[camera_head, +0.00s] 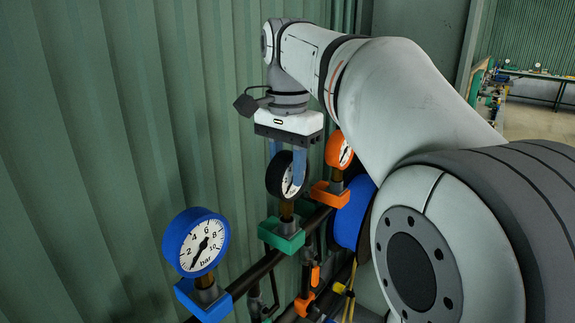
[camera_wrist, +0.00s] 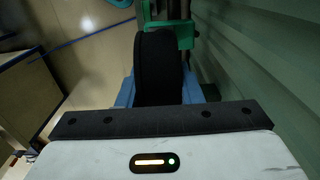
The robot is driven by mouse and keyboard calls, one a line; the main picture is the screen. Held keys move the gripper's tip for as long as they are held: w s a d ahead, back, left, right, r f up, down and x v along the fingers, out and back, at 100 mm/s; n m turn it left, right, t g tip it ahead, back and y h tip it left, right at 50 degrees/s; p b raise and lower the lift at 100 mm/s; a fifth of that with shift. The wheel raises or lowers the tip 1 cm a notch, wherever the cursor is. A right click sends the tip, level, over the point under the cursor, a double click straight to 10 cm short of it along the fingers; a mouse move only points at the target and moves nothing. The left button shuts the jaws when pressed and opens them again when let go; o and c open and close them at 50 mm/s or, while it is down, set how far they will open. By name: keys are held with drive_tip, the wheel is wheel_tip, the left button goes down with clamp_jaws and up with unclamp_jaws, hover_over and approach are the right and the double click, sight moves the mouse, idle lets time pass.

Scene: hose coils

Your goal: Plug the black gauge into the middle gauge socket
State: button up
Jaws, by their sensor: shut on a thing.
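The black gauge (camera_head: 274,176) has a white dial and a brass stem. My gripper (camera_head: 288,174) is shut on it, with one blue finger on each side of its round body. The stem's lower end meets the top of the green middle socket (camera_head: 282,237) in the head view. I cannot tell how deep it sits. The gauge looks upright. In the wrist view, the black gauge (camera_wrist: 153,66) shows edge-on between the blue fingers (camera_wrist: 157,92). The green socket (camera_wrist: 184,36) is just beyond it, partly hidden by the gauge.
A blue gauge (camera_head: 195,243) stands in a blue socket (camera_head: 202,301) at front left. An orange gauge (camera_head: 338,150) stands in an orange socket (camera_head: 328,194) close behind the held gauge. A dark pipe (camera_head: 256,272) carries the sockets along a green corrugated wall (camera_head: 100,150).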

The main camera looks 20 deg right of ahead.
sight(288, 153)
drive_tip(key=shift+f+b, duration=0.5)
drive_tip(key=shift+f, duration=0.25)
idle(0.3)
drive_tip(key=o, duration=1.2)
drive_tip(key=shift+c, duration=0.2)
drive_tip(key=shift+r, duration=0.15)
drive_tip(key=shift+r+p, duration=2.1)
drive_tip(key=shift+p, duration=0.1)
drive_tip(key=shift+r, duration=0.1)
wheel_tip(288, 153, up, 8)
drive_tip(key=shift+f, duration=0.2)
